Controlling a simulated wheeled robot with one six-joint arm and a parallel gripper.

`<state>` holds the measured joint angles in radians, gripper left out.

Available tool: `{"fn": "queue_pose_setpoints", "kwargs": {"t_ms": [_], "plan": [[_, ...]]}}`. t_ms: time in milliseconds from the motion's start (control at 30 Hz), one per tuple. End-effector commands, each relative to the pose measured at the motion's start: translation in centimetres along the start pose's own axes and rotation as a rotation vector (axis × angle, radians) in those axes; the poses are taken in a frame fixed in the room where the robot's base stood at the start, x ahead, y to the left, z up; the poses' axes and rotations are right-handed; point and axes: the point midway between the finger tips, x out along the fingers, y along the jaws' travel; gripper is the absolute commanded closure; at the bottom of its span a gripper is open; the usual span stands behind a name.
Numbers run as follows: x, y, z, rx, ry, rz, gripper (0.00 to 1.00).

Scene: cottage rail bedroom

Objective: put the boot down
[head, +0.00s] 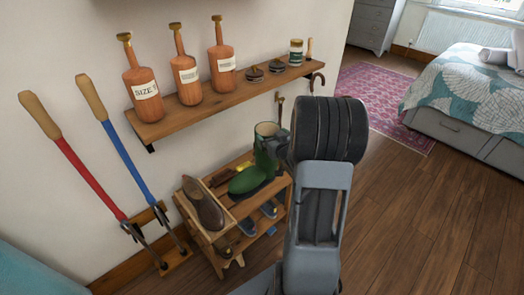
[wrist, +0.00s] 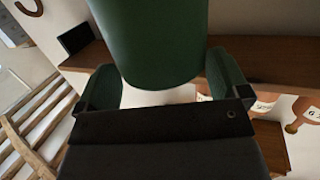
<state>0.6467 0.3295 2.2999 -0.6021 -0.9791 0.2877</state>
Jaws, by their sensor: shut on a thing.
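The green boot (head: 244,181) is upright over the top of the wooden shoe rack (head: 225,205), its toe pointing left. I cannot tell whether its sole touches the rack. My gripper (head: 272,146) is at the boot's shaft, partly hidden behind my arm in the head view. In the wrist view the green boot shaft (wrist: 150,40) fills the upper middle, between the two fingers of my gripper (wrist: 166,82), which is shut on it. The boot's foot is out of the wrist view.
A brown shoe (head: 203,204) stands on the rack, left of the boot. More shoes (head: 247,228) sit on the lower tier. Above is a wall shelf (head: 205,98) with wooden bottles and tins. Long-handled tools (head: 125,155) lean at left. The floor (head: 430,220) at right is clear.

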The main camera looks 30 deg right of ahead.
Motion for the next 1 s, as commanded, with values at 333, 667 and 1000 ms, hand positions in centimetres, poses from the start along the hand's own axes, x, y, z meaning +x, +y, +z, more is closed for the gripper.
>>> {"fn": "queue_pose_setpoints", "kwargs": {"t_ms": [333,667,1000], "plan": [[5.7,-0.2,3.6,0.0,0.003,-0.005,0.75],[7.5,-0.2,5.0,-0.001,0.005,-0.005,0.75],[8.5,-0.3,8.0,0.0,0.003,-0.004,0.75]]}}
